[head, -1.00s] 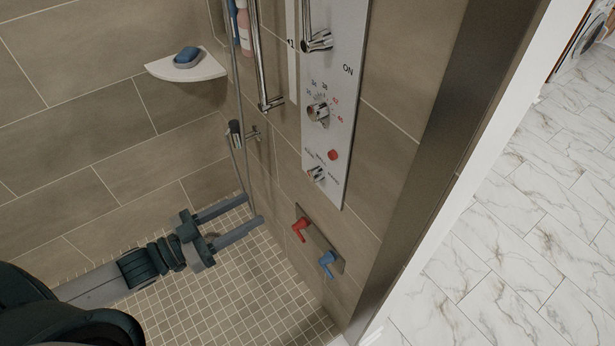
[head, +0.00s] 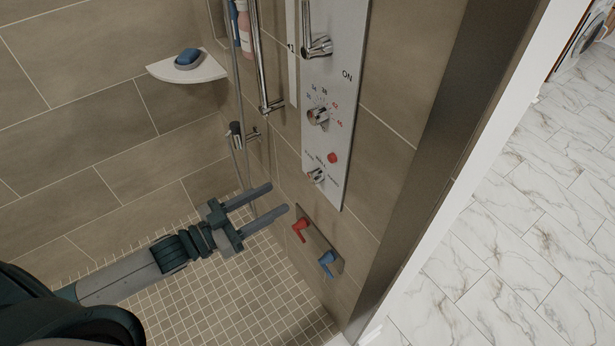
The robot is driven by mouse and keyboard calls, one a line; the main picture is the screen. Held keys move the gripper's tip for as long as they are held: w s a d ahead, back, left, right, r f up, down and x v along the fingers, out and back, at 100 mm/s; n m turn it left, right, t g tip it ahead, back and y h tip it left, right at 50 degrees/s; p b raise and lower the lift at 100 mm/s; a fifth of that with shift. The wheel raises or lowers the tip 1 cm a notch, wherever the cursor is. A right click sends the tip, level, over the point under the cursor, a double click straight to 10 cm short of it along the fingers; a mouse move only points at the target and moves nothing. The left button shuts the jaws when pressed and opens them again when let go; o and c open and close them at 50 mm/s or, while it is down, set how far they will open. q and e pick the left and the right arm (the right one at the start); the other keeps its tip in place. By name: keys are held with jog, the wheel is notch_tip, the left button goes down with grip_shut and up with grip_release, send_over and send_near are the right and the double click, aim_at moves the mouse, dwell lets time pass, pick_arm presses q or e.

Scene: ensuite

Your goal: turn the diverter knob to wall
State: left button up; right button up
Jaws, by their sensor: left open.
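The diverter knob (head: 317,176) is the small chrome knob at the bottom of the pale shower panel (head: 345,100), with small lettering around it that I cannot read. My left gripper (head: 280,198) is open and empty. Its two fingers point right toward the wall, and in the picture they lie left of and a little below the diverter knob, apart from it. My right gripper is not in view.
Above the diverter knob are a red button (head: 332,158), a chrome temperature knob (head: 318,115) and a chrome lever (head: 317,46). A plate with red (head: 300,229) and blue (head: 327,262) handles sits below. A shower hose (head: 233,110) hangs left. A corner shelf (head: 205,70) holds blue soap.

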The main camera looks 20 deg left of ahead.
aim_at(311, 179)
pick_arm(q)
jog(key=p+x, duration=0.3)
jog(key=x, duration=0.6)
jog(key=shift+w+d+r, duration=0.1)
jog(key=shift+w+d, duration=0.1)
jog(key=shift+w, duration=0.1)
jog(key=shift+w+d, duration=0.5)
jog(key=shift+w, duration=0.05)
jog(key=c, duration=1)
